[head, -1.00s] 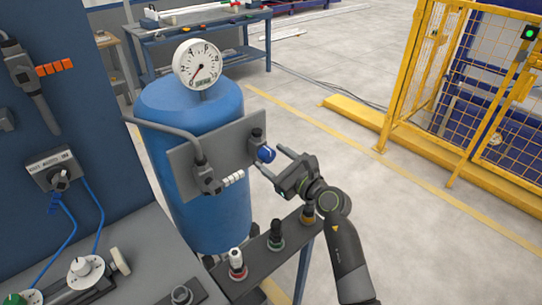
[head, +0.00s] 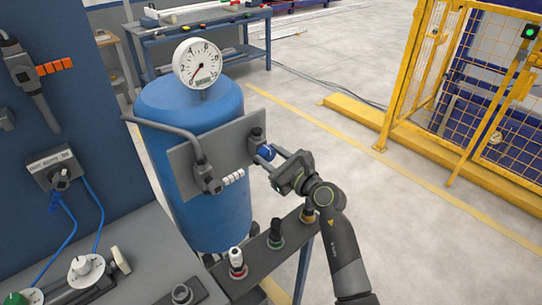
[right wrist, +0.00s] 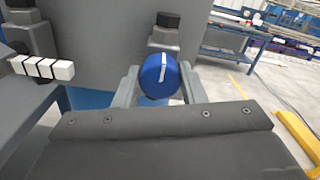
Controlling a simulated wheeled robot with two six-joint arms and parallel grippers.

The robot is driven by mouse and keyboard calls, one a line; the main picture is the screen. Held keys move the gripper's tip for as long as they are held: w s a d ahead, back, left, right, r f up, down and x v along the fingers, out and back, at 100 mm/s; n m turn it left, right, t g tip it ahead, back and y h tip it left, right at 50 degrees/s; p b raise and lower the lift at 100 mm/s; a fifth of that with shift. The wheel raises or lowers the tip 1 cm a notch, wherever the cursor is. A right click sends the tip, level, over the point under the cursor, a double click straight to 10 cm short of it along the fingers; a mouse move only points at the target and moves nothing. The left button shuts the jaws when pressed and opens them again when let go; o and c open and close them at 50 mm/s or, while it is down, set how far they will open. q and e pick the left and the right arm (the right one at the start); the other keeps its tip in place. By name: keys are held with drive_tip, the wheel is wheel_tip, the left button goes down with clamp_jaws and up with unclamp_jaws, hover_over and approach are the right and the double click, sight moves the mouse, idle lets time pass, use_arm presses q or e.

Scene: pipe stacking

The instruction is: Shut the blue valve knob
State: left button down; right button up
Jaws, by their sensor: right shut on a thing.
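The blue valve knob (head: 267,153) sits on a grey fitting on the grey plate (head: 210,160) in front of the blue tank (head: 222,215). In the right wrist view the knob (right wrist: 159,76) is round, with a white line that stands near upright and leans slightly. My right gripper (head: 266,158) is at the knob, with one finger on each side of it. It is shut on the knob. In the right wrist view its fingers (right wrist: 160,88) flank the knob. My left gripper is not in view.
A round gauge (head: 200,63) stands on top of the tank. A grey shelf (head: 250,268) with several fittings lies below my right arm. A grey pipe (head: 165,131) runs to the plate's left side. The floor to the right is clear up to the yellow fence (head: 450,110).

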drive_tip(key=shift+r+m+p, duration=0.15)
drive_tip(key=shift+m+p, duration=0.75)
drive_tip(key=shift+p, duration=0.1)
drive_tip(key=m+p, duration=0.6)
drive_tip(key=m, duration=0.1)
drive_tip(key=shift+d+p, duration=0.1)
drive_tip(key=shift+p, duration=0.25)
drive_tip(key=m+p, duration=0.3)
drive_tip(key=m, duration=0.1)
drive_tip(key=shift+w+f+m+p, duration=0.1)
drive_tip(key=shift+f+m+p, duration=0.1)
drive_tip(key=shift+m+p, duration=1.85)
drive_tip(key=shift+m+b, duration=0.4)
drive_tip(key=shift+m, duration=0.25)
drive_tip(key=o, duration=1)
drive_tip(key=shift+d, duration=0.1)
